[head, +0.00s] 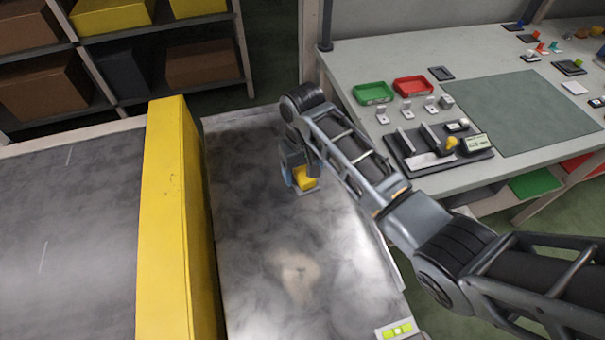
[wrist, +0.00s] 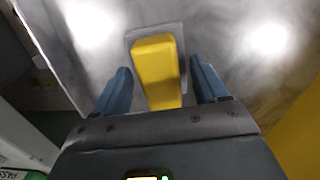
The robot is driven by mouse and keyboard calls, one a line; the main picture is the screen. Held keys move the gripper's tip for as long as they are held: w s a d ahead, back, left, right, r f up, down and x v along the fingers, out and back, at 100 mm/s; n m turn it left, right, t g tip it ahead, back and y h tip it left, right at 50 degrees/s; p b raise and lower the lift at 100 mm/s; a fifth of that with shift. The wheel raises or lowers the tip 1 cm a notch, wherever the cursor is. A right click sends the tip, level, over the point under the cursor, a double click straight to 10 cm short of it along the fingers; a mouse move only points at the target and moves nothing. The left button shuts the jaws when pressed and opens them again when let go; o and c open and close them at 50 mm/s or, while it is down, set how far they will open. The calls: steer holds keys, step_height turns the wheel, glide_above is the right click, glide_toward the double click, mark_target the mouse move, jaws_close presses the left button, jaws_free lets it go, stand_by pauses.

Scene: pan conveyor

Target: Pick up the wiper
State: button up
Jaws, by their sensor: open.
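The wiper has a yellow block-shaped handle (wrist: 157,75) on a flat grey base plate (wrist: 134,33). In the head view its yellow part (head: 305,179) shows just below my gripper, partly covered by it, on the smeared metal pan surface (head: 270,245). My gripper (wrist: 163,88) is open. Its two blue fingers stand on either side of the yellow handle, with a visible gap on each side. In the head view my gripper (head: 298,172) points down over the wiper. I cannot tell the exact height of the fingertips.
A tall yellow barrier (head: 170,200) runs along the left of the pan. A workbench (head: 360,60) with green and red trays, small parts and a scale stands at the right. A small level (head: 397,330) lies at the pan's near edge. The near pan surface is clear.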

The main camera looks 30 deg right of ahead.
mark_target(302, 170)
steer(key=c, duration=0.8)
steer(key=shift+r, duration=0.1)
steer(key=shift+r, duration=0.55)
step_height(302, 170, up, 3)
steer(key=shift+s+d+r+p, duration=0.5)
steer(key=shift+s+d+r, duration=0.6)
steer(key=shift+s+d, duration=0.3)
steer(key=shift+s+d+r+p, duration=0.5)
steer(key=shift+s+d+r, duration=0.7)
steer(key=shift+s, duration=0.25)
steer(key=shift+s+d+r+p, duration=0.5)
steer(key=shift+s+d+r, duration=0.55)
steer(key=shift+s+d, duration=0.35)
